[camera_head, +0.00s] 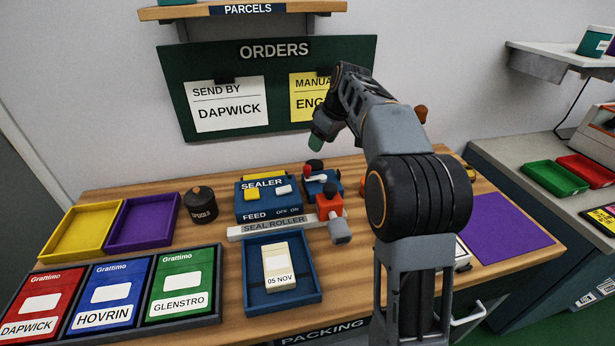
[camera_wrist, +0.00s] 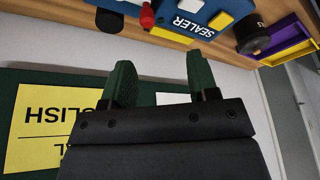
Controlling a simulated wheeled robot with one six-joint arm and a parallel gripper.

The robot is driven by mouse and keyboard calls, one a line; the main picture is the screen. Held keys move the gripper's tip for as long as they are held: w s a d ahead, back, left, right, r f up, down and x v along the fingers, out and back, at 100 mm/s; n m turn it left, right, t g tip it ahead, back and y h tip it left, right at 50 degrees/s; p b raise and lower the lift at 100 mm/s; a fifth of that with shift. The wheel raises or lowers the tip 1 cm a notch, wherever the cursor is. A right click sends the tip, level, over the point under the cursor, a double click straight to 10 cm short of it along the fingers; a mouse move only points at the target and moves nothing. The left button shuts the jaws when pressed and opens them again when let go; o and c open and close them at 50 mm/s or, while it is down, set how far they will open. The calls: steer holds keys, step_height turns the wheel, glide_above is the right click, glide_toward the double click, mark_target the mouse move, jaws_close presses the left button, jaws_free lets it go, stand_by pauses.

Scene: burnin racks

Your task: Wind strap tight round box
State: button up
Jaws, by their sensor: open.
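A cream box (camera_head: 278,268) marked "05 NOV" lies in a blue tray (camera_head: 256,297) at the front middle of the bench. I cannot make out a strap around it. Behind the tray is a blue sealer (camera_head: 254,203), with a grey bar marked "SEAL ROLLER" (camera_head: 275,226) in front. A red-orange block with a grey knob (camera_head: 329,207) is at the bar's right end. My gripper (camera_head: 318,139) is raised before the orders board, above and behind the sealer. Its green fingers (camera_wrist: 161,82) are apart and empty in the wrist view.
A dark jar (camera_head: 201,204) marked "SPOOLS" stands left of the sealer, near yellow (camera_head: 46,255) and purple (camera_head: 110,241) trays. Red, blue and green packs lie in a dark rack (camera_head: 220,281) at front left. My arm hides part of the bench's right side. A purple mat (camera_head: 505,228) lies there.

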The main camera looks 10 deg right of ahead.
mark_target(308, 166)
steer(key=shift+n, duration=0.7)
steer(key=w+b+x, duration=0.1)
steer(key=x, duration=0.4)
steer(key=w+x, duration=0.1)
steer(key=x, duration=0.4)
steer(key=d+b+x, duration=0.1)
steer(key=x, duration=0.5)
steer(key=shift+w+d+r+b, duration=0.1)
steer(key=shift+w+r+b, duration=0.2)
steer(key=shift+w, duration=0.1)
steer(key=c, duration=0.9)
